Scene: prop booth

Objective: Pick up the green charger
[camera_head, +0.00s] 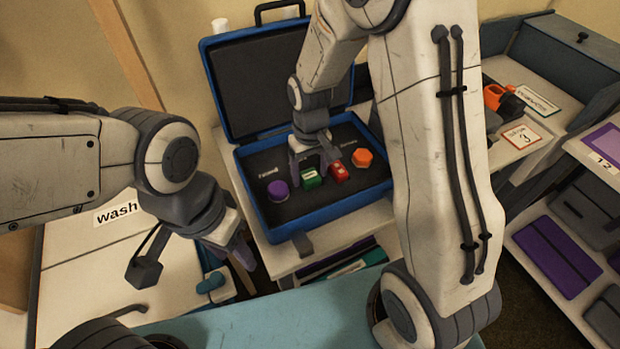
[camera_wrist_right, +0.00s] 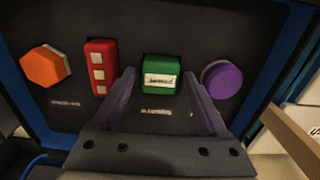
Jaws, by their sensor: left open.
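The green charger (camera_head: 311,179), a block with a white label, lies in the dark foam of an open blue case (camera_head: 318,213). The charger also shows in the right wrist view (camera_wrist_right: 161,76). My right gripper (camera_head: 309,174) is over the case, pointing down. In the right wrist view its fingers (camera_wrist_right: 159,78) are open, with one tip on each side of the charger and gaps between. I cannot tell how far the tips are above the foam. My left gripper (camera_head: 242,252) is open and empty, left of and below the case.
A purple round piece (camera_head: 278,191), a red block (camera_head: 339,171) and an orange hexagonal piece (camera_head: 362,157) sit beside the charger. The case lid (camera_head: 258,78) stands open behind. An orange tool (camera_head: 503,102) lies on the right-hand surface. A "wash" box top (camera_head: 120,270) is at the left.

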